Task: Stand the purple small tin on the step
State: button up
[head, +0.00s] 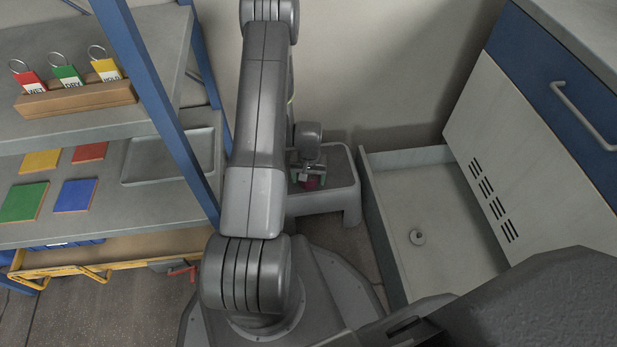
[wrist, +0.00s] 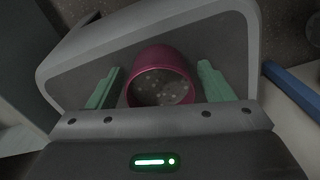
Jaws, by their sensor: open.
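The purple small tin (wrist: 148,56) is on the top of the grey step (wrist: 225,40) in the wrist view. Its speckled round end faces the camera, and it looks upright. My gripper (wrist: 159,78) is open, with one green finger on each side of the tin and a visible gap at both sides. In the head view my gripper (head: 309,172) is low over the step (head: 343,176), and a small part of the tin (head: 312,184) shows below it. The rest of the tin is hidden there by the gripper.
An open drawer (head: 375,232) with a small round object (head: 417,237) stands close right of the step. A blue-framed shelf (head: 190,205) with tags, coloured tiles and a tray is at the left. A wall is behind.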

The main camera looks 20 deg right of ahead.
aim_at(309, 177)
notch_tip(309, 177, up, 12)
jog(key=p, duration=0.4)
jog(key=shift+r+p, duration=0.15)
jog(key=shift+p, duration=0.2)
